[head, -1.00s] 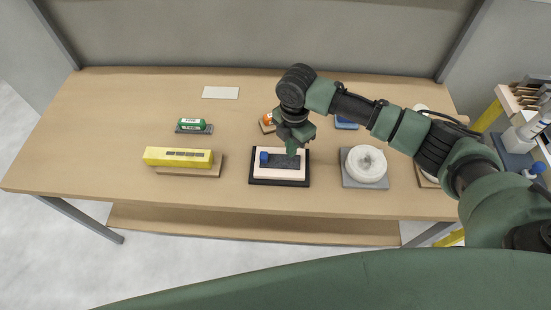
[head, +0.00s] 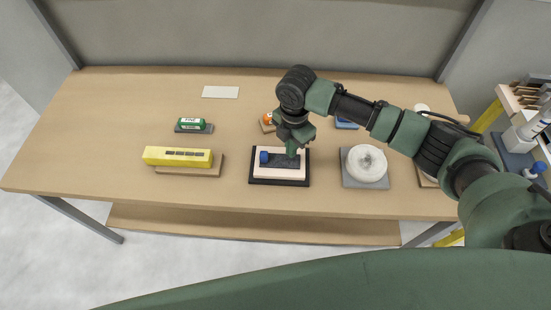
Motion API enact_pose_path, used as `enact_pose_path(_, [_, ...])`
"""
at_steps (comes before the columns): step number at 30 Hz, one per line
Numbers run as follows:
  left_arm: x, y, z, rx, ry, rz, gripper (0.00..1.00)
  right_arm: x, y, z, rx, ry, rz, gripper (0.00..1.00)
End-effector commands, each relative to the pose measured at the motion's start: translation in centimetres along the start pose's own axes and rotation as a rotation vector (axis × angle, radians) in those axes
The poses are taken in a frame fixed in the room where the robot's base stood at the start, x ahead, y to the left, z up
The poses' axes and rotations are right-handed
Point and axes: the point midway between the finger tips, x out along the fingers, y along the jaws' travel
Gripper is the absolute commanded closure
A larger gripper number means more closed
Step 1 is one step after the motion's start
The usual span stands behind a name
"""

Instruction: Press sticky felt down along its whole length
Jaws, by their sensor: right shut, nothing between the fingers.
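A dark grey felt strip (head: 278,161) lies on a pale block (head: 280,173), which sits on a black base (head: 281,182) at the middle of the table. A small blue piece (head: 264,157) stands at the strip's left end. My right gripper (head: 291,155) points down over the right part of the strip. It is shut and empty, with its tip at or just above the felt; I cannot tell whether it touches. The gripper hides part of the strip. My left gripper is not in view.
A yellow box (head: 178,157) on a wooden board and a green item (head: 191,122) on a grey pad are at left. A white roll (head: 366,163) on a grey plate is at right. A white card (head: 220,92) lies at the back. An orange item (head: 268,119) is behind the block.

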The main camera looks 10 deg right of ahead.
Motion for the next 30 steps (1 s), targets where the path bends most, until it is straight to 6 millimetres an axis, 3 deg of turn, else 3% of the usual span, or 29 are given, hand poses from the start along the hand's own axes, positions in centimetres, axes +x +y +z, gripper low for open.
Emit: enact_pose_path(30, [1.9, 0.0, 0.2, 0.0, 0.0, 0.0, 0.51, 3.7, 0.0, 0.0, 0.0, 0.0, -0.001, 1.0])
